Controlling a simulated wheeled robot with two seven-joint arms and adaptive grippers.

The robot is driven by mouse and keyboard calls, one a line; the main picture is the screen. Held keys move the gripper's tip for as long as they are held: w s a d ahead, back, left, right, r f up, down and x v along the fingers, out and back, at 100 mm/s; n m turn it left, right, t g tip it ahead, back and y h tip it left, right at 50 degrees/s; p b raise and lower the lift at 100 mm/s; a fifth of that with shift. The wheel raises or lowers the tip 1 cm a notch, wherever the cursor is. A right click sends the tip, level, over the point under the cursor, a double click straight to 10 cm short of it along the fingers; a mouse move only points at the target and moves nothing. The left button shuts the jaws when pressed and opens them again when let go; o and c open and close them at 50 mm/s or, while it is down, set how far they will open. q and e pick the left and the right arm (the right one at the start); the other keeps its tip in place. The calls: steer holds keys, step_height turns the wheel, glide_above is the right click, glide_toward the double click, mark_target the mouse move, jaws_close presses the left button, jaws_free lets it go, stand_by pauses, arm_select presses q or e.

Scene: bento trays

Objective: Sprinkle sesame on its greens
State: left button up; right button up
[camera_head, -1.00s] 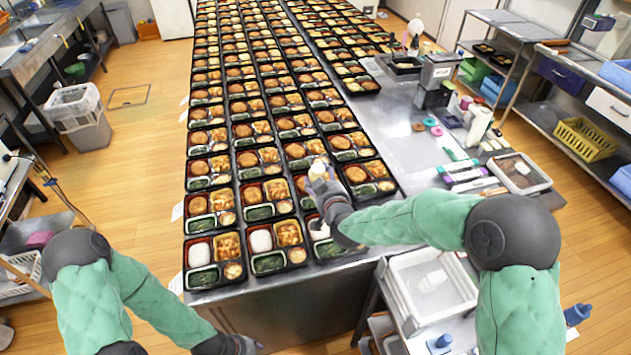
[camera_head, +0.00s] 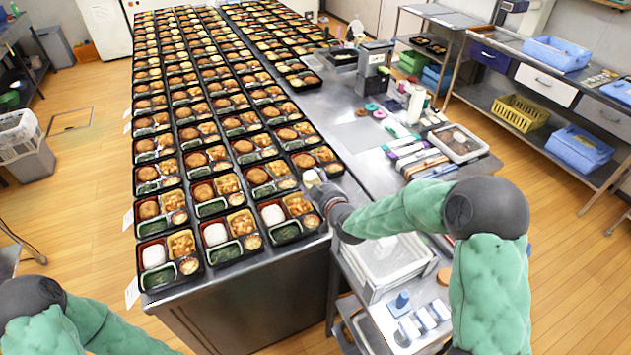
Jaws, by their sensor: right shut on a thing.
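Black bento trays stand in long rows on the steel table, with rice or a browned piece, orange food and dark greens in separate compartments. The front trays hold greens at left (camera_head: 159,276), middle (camera_head: 226,252) and right (camera_head: 286,230). My right gripper (camera_head: 318,186) is shut on a small whitish container (camera_head: 311,178), likely the sesame shaker. In the picture it shows beside the right front tray's upper right corner. Its height above the table and any sesame on the greens are too small to tell. My left gripper is out of view; only its arm shows at lower left.
A cart with a white bin (camera_head: 385,265) and blue-and-white blocks (camera_head: 425,318) stands below my right arm. Bare steel lies right of the trays.

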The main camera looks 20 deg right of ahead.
steer(key=shift+a+r+n+h+p, duration=0.2)
steer(key=shift+n+h+p, duration=0.5)
steer(key=shift+n+p, duration=0.45)
steer(key=shift+a+n+h+p, duration=0.15)
steer(key=shift+n+h+p, duration=0.3)
steer(key=shift+n, duration=0.7)
steer(key=shift+a+r+n+t+h, duration=0.1)
steer(key=shift+n+t+h, duration=0.15)
steer(key=shift+n+t, duration=0.45)
steer(key=n+h, duration=0.1)
steer(key=n, duration=0.2)
steer(key=shift+a, duration=0.15)
steer(key=shift+a+n, duration=0.1)
steer(key=shift+n, duration=0.5)
steer(key=a+f+n+t+b, duration=0.2)
steer(key=a+n+b, duration=0.2)
steer(key=n, duration=0.4)
steer(key=a+f+n+t+y+b, duration=0.1)
steer(key=a+f+n+t+b, duration=0.1)
steer(key=n+b, duration=0.4)
steer(key=shift+s+a+f+n, duration=0.15)
steer(key=shift+a+f+n, duration=0.2)
steer(key=shift+a+n, duration=0.55)
